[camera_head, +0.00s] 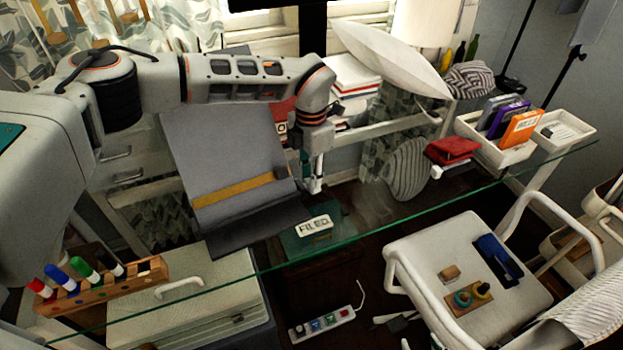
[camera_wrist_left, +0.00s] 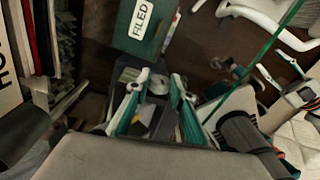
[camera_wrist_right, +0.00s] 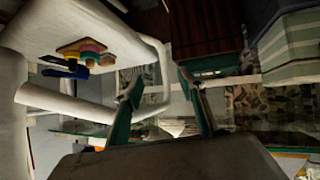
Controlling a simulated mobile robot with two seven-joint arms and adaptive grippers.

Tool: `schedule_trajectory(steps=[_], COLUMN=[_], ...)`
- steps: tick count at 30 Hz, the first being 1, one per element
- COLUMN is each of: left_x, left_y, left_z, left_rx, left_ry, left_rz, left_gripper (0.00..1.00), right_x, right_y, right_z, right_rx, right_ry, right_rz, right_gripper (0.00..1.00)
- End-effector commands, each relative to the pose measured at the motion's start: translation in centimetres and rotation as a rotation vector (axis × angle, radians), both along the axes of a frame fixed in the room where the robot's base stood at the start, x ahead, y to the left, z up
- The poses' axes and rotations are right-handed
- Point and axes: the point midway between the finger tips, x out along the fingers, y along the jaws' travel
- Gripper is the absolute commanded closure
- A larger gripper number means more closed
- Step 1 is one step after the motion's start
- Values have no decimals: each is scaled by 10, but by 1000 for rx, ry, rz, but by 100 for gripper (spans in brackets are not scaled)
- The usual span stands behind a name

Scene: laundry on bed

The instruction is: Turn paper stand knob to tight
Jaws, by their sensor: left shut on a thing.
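The paper stand (camera_head: 225,145) is a tilted grey board with a yellow strip (camera_head: 238,189) across its lower part. A small brownish piece (camera_head: 281,173) sits at the strip's right end. My left gripper (camera_head: 313,178) points down at the stand's right side. In the left wrist view its fingers (camera_wrist_left: 160,83) are closed around a small grey round part (camera_wrist_left: 155,86), apparently the knob. The fingers hide part of it, and I cannot read its setting. My right gripper (camera_wrist_right: 160,88) shows only in the right wrist view, its fingers apart with nothing between them.
A glass edge (camera_head: 350,238) crosses in front of the stand. A green box labelled FILED (camera_head: 312,227) lies below my left gripper. A marker rack (camera_head: 100,285) and a pale case (camera_head: 190,300) are at the lower left. A white chair (camera_head: 470,262) stands at the right.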

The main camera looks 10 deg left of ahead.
Motion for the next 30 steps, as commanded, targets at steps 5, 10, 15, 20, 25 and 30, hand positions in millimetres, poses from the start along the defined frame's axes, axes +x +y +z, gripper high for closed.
schedule_trajectory(steps=[5,10,15,20,25,30], left_x=[3,4,4,4,4,4], left_y=[2,2,3,3,3,3], left_z=[-3,-4,-3,-2,0,0], left_rx=[-79,-137,-170,-184,-186,-185], left_ry=[94,163,204,218,221,221], left_rz=[4,3,2,0,1,0], left_gripper=[99,99,99,99,99,99], right_x=[-3,-2,1,6,9,9], right_y=[-1,-3,-5,-6,-6,-6], right_z=[-12,-17,-18,-13,-11,-12], right_rx=[-5,-15,-23,-25,-26,-25], right_ry=[9,8,0,-13,-19,-18], right_rz=[1,3,3,2,2,3], right_gripper=[60,60,60,60,60,60])
